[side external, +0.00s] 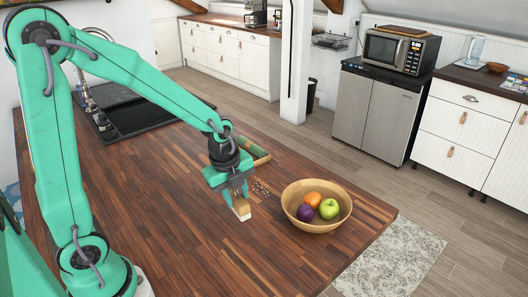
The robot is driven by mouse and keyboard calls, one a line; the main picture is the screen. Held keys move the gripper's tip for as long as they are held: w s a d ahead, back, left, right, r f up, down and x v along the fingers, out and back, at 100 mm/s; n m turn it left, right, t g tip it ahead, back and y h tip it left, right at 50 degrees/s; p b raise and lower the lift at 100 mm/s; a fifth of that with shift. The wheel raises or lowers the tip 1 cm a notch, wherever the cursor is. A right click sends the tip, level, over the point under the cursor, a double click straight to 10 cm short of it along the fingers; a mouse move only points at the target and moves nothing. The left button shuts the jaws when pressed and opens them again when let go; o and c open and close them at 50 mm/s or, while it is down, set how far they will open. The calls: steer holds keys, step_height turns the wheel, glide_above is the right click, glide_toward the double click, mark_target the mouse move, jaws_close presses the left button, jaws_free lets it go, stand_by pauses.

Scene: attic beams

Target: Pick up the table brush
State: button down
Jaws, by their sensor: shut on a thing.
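The table brush (242,208) has a pale wooden body with a lighter lower edge. It shows below my gripper (237,190), left of the wooden bowl. My gripper points down and is shut on the brush, and its fingers hide the brush's upper part. I cannot tell whether the brush touches the wooden worktop (165,215) or hangs just above it.
A wooden bowl (330,223) with an orange, a green apple and a purple fruit stands to the right. The front worktop is clear.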

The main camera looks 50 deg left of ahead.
steer(key=s+d+r, duration=0.2)
steer(key=d+r, duration=0.2)
steer(key=d, duration=0.2)
steer(key=shift+s+d, duration=0.25)
steer(key=shift+s, duration=0.1)
steer(key=shift+r, duration=0.1)
steer(key=c, duration=1.9)
jaws_free()
steer(key=shift+g, duration=0.6)
steer(key=w+a, duration=0.6)
steer(key=a, duration=0.1)
steer(key=w+a, duration=0.5)
steer(key=a, duration=0.3)
steer(key=w+a+r, duration=0.1)
steer(key=w+a, duration=0.5)
steer(key=a, duration=0.2)
steer(key=shift+w, duration=0.35)
steer(key=shift+f, duration=0.1)
steer(key=shift+c, duration=0.2)
steer(key=shift+f, duration=2.35)
steer(key=shift+n, duration=0.3)
